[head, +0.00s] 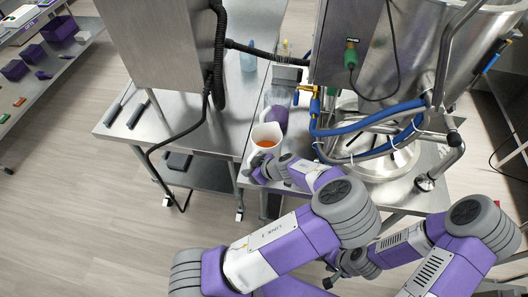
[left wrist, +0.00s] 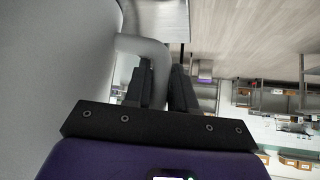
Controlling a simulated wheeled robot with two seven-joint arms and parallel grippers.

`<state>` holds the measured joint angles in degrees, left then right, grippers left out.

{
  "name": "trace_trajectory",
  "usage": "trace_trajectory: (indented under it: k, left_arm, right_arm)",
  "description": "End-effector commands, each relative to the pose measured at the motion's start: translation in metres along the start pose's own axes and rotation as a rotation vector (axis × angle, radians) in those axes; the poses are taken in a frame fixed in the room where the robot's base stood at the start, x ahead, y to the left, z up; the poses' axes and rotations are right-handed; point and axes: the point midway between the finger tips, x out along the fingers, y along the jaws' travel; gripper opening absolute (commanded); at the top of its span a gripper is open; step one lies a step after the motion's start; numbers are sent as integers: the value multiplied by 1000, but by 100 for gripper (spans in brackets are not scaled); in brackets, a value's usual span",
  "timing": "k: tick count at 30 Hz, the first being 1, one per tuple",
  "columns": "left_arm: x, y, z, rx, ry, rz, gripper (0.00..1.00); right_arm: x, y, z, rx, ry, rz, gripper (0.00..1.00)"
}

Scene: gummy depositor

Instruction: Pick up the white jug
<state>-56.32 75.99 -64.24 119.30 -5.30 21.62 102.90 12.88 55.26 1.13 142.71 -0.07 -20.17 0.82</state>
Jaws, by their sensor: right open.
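The white jug (head: 266,133) stands upright near the front edge of the steel table, with orange contents visible inside. My left gripper (head: 256,172) is at the jug's front side in the head view, where its fingers are hard to make out. In the left wrist view, the jug's pale wall (left wrist: 60,60) fills the left side. Its handle runs between the two dark fingers of my left gripper (left wrist: 162,85), which appear closed on it. My right gripper (head: 336,277) is open and empty, low at the bottom centre, away from the jug.
A clear container with purple (head: 276,108) stands just behind the jug. A steel machine with blue hoses (head: 375,120) and a round steel vessel crowd the right. A grey steel housing (head: 165,40) with a black cable stands left. Open floor lies front left.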

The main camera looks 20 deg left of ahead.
Motion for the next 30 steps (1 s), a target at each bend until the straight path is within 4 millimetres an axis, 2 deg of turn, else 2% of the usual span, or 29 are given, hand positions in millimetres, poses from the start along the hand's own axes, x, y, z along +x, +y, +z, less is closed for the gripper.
trace_trajectory:
  k: [1, 2, 30]
  left_arm:
    - [0, 0, 0, 0, 0, 0, 4]
    - [0, 0, 0, 0, 0, 0, 0]
    - [0, 0, 0, 0, 0, 0, 0]
  right_arm:
    - [0, 0, 0, 0, 0, 0, 45]
    - [0, 0, 0, 0, 0, 0, 45]
    - [0, 0, 0, 0, 0, 0, 45]
